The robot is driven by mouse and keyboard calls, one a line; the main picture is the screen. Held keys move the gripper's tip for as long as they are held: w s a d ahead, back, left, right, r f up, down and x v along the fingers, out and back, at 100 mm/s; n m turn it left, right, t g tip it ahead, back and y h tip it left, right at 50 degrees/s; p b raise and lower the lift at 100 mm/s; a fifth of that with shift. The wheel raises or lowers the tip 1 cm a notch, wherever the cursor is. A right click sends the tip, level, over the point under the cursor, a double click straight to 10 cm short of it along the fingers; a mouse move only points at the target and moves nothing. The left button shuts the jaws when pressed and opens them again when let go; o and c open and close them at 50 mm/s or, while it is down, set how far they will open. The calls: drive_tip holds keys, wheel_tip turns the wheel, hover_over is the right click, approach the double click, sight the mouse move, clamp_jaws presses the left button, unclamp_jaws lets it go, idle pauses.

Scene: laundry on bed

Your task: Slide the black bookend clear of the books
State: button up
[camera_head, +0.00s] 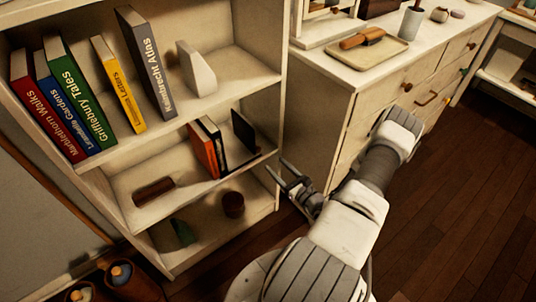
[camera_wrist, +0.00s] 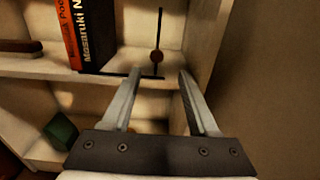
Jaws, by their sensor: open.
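The black bookend (camera_head: 243,131) stands upright on the middle shelf, right of an orange book (camera_head: 203,150) and a black book (camera_head: 214,138). In the wrist view the bookend (camera_wrist: 160,30) shows nearly edge-on, as a thin upright with a flat dark base strip along the shelf front.
The right side wall of the bookcase (camera_wrist: 208,35) is close beside my right finger. The upper shelf holds several books and a white bookend (camera_head: 196,70). A brown object (camera_head: 154,190) lies left on the middle shelf. A dresser (camera_head: 385,75) stands to the right.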

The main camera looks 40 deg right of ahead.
drive_tip(key=s+p, duration=0.1)
drive_tip(key=s, duration=0.8)
drive_tip(key=shift+d, duration=0.2)
